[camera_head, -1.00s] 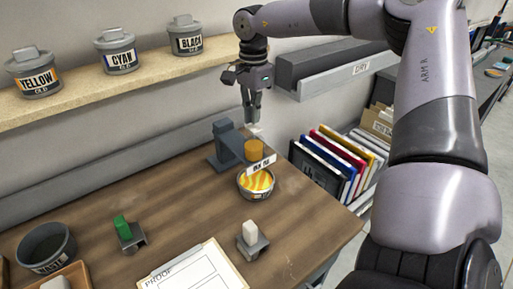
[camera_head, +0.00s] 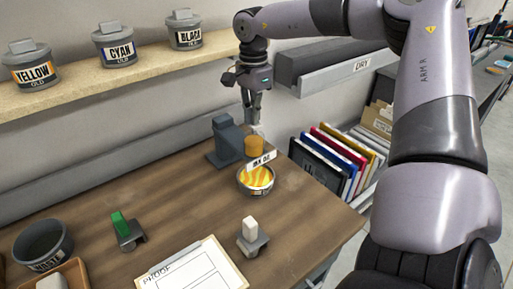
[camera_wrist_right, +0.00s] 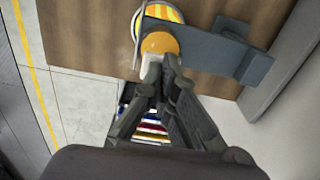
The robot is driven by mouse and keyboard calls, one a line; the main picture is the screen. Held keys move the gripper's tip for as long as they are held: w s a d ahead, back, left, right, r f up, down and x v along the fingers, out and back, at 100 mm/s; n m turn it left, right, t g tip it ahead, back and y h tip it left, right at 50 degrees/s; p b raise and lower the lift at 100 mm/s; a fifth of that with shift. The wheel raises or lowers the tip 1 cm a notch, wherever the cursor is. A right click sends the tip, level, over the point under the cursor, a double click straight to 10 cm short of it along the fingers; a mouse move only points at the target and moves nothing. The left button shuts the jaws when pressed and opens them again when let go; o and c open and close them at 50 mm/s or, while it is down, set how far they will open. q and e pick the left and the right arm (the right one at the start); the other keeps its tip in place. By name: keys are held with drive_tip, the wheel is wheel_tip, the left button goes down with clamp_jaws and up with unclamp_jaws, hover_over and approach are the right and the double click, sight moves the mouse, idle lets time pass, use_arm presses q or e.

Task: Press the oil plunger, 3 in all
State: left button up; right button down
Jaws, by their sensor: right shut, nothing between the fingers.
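The oil dispenser (camera_head: 226,140) is a dark grey stand at the back right of the table. Its orange cylinder (camera_head: 255,147), apparently the plunger, is upright over a bowl (camera_head: 255,189) of yellow and orange swirls. My right gripper (camera_head: 256,128) points down, shut and empty, close by the orange cylinder's top. In the right wrist view the shut fingertips (camera_wrist_right: 158,62) overlap the near edge of the orange cylinder (camera_wrist_right: 160,42); I cannot tell whether they touch it. The dispenser's grey arm (camera_wrist_right: 205,48) also shows there. My left gripper is not in view.
Yellow (camera_head: 30,68), cyan (camera_head: 115,45) and black (camera_head: 186,32) cans stand on a shelf. A green-handled tool (camera_head: 122,225), a white-handled tool (camera_head: 250,228), a proof clipboard (camera_head: 195,268) and a waste pot (camera_head: 44,240) are on the table. Coloured folders (camera_head: 335,155) stand at right.

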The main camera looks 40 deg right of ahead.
drive_tip(key=shift+f+b, duration=0.45)
drive_tip(key=shift+f, duration=0.3)
drive_tip(key=shift+r, duration=0.25)
drive_tip(key=shift+r+p, duration=1.05)
drive_tip(key=shift+r, duration=0.45)
drive_tip(key=shift+f, duration=0.1)
